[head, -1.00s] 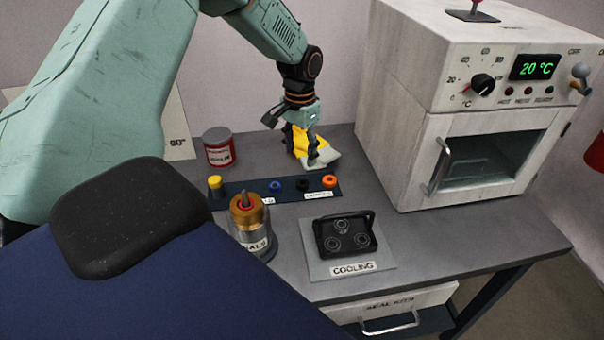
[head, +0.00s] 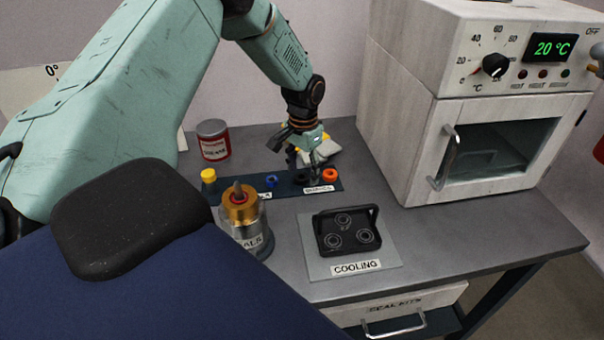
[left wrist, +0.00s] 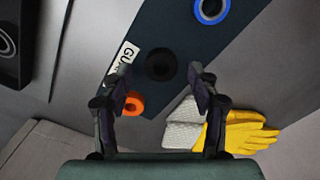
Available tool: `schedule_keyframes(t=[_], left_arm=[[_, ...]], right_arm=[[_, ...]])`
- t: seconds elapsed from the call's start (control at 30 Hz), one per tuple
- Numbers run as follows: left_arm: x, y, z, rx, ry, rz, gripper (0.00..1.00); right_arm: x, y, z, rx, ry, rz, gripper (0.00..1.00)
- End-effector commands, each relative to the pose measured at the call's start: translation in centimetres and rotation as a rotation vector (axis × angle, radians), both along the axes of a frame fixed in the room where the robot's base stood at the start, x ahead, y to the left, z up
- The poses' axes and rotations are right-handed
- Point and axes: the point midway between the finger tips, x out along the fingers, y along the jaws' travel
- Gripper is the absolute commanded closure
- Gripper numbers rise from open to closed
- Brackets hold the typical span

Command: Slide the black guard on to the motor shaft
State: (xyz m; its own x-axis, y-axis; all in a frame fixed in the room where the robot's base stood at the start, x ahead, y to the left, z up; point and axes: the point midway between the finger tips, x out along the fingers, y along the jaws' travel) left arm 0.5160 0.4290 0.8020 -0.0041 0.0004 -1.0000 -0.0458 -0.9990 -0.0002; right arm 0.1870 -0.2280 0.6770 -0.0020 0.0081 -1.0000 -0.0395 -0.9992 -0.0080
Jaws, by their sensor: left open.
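The black guard (head: 301,178), a dark ring, sits on the dark blue strip (head: 232,192) between a blue ring and an orange ring. In the left wrist view the guard (left wrist: 160,66) lies between and just beyond my open fingers. My left gripper (head: 304,170) is over the guard, partly hiding it in the head view; it also shows in the left wrist view (left wrist: 160,78). It holds nothing. My right gripper is out of view.
An orange ring (head: 330,175), a blue ring (head: 271,181) and a yellow piece (head: 208,176) are on the strip. Yellow-and-grey gloves (left wrist: 228,132) lie behind. A red-and-grey can (head: 214,141) stands at left, an oven (head: 480,110) at right. A black handled tray (head: 346,232) sits in front.

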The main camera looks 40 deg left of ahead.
Motion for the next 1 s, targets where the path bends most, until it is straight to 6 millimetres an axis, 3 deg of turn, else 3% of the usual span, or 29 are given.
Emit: schedule_keyframes(t=[0.3, 0.8, 1.0], left_arm=[[0.25, 0.19, -0.59, 0.001, -0.002, -0.001, 0.39], [0.23, 0.19, -0.58, 0.001, -0.002, -0.001, 0.81], [0.23, 0.19, -0.56, 0.001, -0.002, 0.000, 0.82]], right_arm=[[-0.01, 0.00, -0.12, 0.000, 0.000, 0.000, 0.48], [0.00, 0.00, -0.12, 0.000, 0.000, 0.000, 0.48], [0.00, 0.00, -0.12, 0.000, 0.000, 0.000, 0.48]])
